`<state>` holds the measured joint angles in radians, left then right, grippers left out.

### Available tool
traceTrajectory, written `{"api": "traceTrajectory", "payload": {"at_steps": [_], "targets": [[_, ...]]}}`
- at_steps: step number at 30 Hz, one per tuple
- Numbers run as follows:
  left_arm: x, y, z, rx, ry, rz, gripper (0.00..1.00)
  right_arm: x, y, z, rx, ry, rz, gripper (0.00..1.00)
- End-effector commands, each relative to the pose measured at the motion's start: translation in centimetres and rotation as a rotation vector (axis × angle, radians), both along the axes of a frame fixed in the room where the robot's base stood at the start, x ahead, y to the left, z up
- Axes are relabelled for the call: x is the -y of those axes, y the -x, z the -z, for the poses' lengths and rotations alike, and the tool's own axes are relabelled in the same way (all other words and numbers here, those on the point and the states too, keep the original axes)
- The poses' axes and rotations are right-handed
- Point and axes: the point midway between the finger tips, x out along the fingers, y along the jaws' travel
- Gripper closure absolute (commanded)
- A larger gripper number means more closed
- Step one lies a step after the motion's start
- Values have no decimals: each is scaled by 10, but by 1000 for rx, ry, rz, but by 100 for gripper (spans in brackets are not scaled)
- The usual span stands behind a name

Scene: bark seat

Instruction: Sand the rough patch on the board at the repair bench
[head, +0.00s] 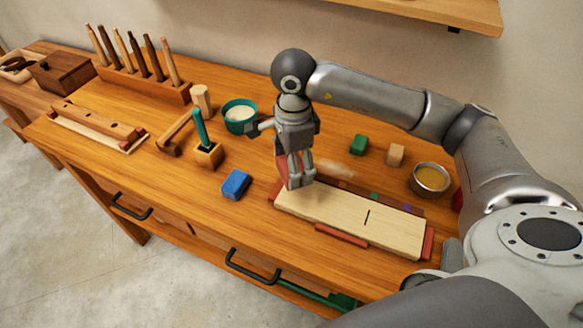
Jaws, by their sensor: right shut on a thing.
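The pale wooden board (335,215) lies on the repair bench (215,215) between red end stops, with a short dark line across its right half. My right gripper (299,182) points down at the board's left end and is shut on a red block (282,167), which the fingers mostly hide. I cannot tell whether the block touches the board. No rough patch stands out clearly; the area under the gripper is hidden. My left gripper is not in view.
A blue block (236,184) lies left of the board. Behind the board are a green block (359,145), a tan block (395,154) and a metal bowl (430,179). A teal bowl (240,117) and a tool rack (150,85) stand farther left.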

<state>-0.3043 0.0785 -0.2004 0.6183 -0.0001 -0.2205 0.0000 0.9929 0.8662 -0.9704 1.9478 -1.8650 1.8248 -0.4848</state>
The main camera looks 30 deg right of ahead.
Motion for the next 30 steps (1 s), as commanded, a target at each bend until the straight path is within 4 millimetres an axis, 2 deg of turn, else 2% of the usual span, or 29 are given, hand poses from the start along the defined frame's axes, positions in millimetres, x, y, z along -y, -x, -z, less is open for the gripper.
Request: {"api": "traceTrajectory", "payload": {"at_steps": [3, 8, 25, 30], "targets": [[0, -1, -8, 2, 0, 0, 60, 3, -1, -14, 2, 1, 3, 51], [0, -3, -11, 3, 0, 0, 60, 4, -2, -22, 1, 0, 5, 51], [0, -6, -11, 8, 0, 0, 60, 4, -1, -22, 1, 0, 1, 51], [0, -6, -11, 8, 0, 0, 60, 0, 4, -23, 3, 0, -117, 51]]}}
